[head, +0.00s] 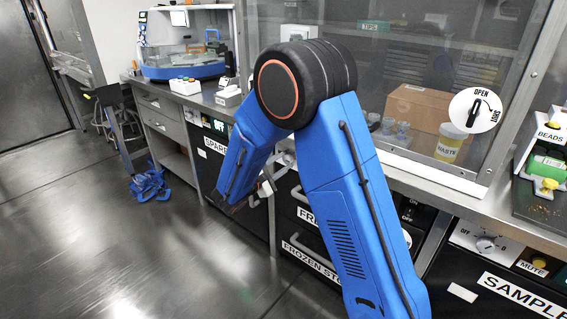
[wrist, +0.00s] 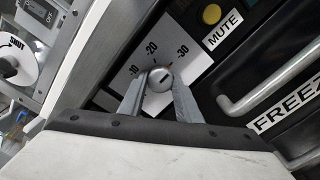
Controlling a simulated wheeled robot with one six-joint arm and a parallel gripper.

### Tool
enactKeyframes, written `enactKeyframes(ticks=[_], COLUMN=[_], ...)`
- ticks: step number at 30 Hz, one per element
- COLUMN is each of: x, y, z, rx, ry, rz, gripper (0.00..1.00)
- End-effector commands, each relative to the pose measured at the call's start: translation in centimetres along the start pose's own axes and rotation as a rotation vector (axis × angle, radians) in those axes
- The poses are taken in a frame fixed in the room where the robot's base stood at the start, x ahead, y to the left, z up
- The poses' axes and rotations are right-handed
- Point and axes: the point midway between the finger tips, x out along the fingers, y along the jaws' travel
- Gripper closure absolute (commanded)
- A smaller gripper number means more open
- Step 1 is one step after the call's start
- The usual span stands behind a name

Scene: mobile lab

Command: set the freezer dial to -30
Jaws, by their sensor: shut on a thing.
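The freezer dial (wrist: 159,79) shows in the wrist view as a round pale knob on a white plate (wrist: 184,30) marked -10, 20 and 30. My gripper (wrist: 158,92) is shut on the knob, one finger on each side. A small red mark shows at the knob's upper edge, between the 20 and 30 labels and nearer 30. The fingers hide the knob's lower sides. In the head view my own arm hides the dial; the freezer front (head: 322,233) with its partly covered label is behind my arm.
A yellow button (wrist: 211,14) and MUTE label sit beside the dial. The freezer's handle (wrist: 272,80) juts out at right. Another dial (head: 486,244) is on the sample unit at right. A glass-fronted hood (head: 400,75) stands above; open floor (head: 90,240) lies at left.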

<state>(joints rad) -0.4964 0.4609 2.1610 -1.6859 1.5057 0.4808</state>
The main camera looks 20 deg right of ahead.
Motion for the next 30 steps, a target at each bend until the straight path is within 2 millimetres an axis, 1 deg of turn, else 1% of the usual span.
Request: enactKeyframes(ticks=[9, 10, 12, 20, 23, 26, 30], x=[-0.1, -0.1, -0.1, 0.0, -0.3, -1.2, -3.4], y=[-0.1, -0.1, -0.1, -0.1, 0.0, 0.0, 0.0], z=[0.0, 0.0, 0.0, 0.0, 0.0, -0.1, -0.1], rx=[-0.001, -0.001, -0.001, -0.001, 0.0, 0.0, 0.0], ry=[0.0, 0.0, 0.0, 0.0, 0.0, 0.002, 0.004], rz=[-0.002, -0.002, -0.002, -0.001, -0.001, 0.001, 0.001], gripper=[0.92, 0.65, 0.51, 0.51, 0.51, 0.51, 0.51])
